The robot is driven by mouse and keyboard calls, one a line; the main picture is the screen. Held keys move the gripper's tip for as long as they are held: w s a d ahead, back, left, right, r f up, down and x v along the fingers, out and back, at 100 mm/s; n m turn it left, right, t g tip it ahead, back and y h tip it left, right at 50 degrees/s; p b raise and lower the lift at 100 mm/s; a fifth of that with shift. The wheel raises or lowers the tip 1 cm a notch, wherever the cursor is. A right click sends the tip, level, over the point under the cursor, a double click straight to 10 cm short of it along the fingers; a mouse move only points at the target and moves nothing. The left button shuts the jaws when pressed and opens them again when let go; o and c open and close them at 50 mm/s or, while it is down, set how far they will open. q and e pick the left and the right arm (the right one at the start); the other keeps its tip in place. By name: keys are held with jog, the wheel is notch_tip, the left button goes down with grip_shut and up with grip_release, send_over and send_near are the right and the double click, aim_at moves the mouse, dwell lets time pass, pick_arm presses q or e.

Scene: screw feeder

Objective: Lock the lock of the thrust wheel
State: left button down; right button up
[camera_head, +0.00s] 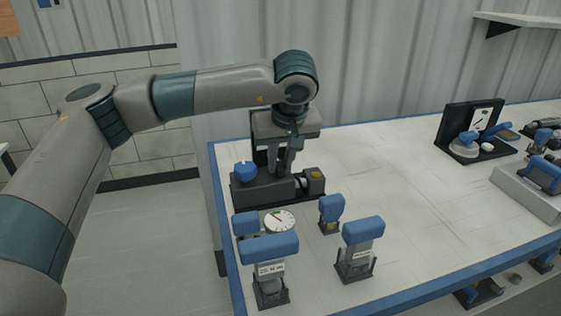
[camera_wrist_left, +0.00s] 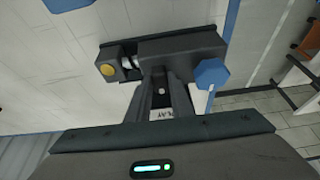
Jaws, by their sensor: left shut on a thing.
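The screw feeder is a low dark grey block (camera_head: 263,190) on a base near the left edge of the table. It has a blue knob (camera_head: 246,171) on its left and a yellow button (camera_head: 316,174) on its right. My left gripper (camera_head: 284,167) points down over its middle, fingers shut on a small dark part of it. The fingers (camera_wrist_left: 163,90) largely hide that part in the left wrist view, so I cannot clearly make out the lock or the thrust wheel. The blue knob (camera_wrist_left: 211,73) stands beside the fingers there. My right gripper is not in view.
A round dial gauge (camera_head: 279,221) and several blue-topped tools, one labelled (camera_head: 270,265), stand in front of the feeder. A dark stand (camera_head: 470,132) and more devices are at the right. The table's middle (camera_head: 375,175) is clear.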

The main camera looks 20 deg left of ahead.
pick_arm(q)
jog(key=c, duration=1.9)
grip_release()
jog(key=shift+o, duration=0.2)
